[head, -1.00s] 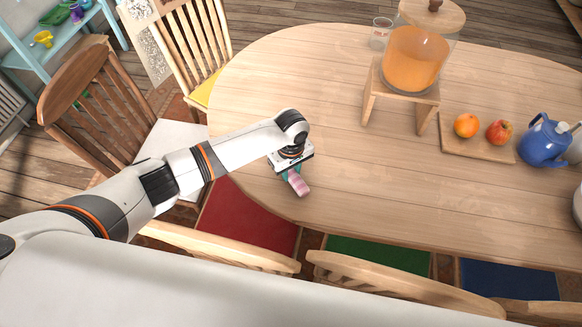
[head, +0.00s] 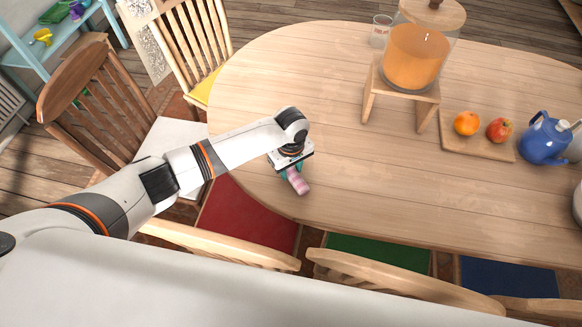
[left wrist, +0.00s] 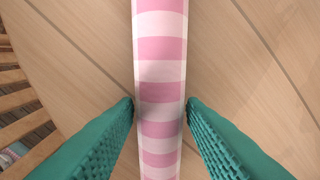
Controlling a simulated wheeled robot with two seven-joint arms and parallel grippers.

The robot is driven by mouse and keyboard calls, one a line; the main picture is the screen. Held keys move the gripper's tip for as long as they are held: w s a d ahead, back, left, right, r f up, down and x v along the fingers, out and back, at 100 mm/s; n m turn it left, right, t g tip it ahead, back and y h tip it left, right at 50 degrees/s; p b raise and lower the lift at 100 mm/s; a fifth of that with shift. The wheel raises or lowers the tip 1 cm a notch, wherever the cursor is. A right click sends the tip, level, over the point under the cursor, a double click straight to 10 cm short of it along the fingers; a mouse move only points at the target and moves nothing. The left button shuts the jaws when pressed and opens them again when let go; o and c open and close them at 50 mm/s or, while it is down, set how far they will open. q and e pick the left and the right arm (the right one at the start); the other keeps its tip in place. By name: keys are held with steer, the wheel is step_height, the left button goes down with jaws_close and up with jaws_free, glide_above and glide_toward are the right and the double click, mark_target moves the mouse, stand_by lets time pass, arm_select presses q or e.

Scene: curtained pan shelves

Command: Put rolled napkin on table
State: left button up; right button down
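The rolled napkin (head: 299,184), pink and white striped, is at the near left edge of the wooden table (head: 330,165). It appears to lie on the tabletop. In the left wrist view the napkin (left wrist: 160,75) runs lengthwise through the middle. My left gripper (head: 293,174) is low over the table at the napkin's end. Its teal fingers (left wrist: 160,108) stand on either side of the napkin, with a thin gap at each side, so it looks slightly open. My right gripper is not in view.
A drink dispenser (head: 415,58) on a wooden stand, a glass (head: 380,30), a board (head: 470,150) with an orange and an apple, and a blue teapot (head: 545,140) are farther right. Chairs surround the table. The middle of the tabletop is clear.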

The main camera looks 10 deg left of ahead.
arm_select(q)
steer(key=o, duration=0.4)
steer(key=shift+o, duration=0.2)
step_height(320, 180, up, 12)
steer(key=shift+f, duration=0.1)
stand_by(0.9)
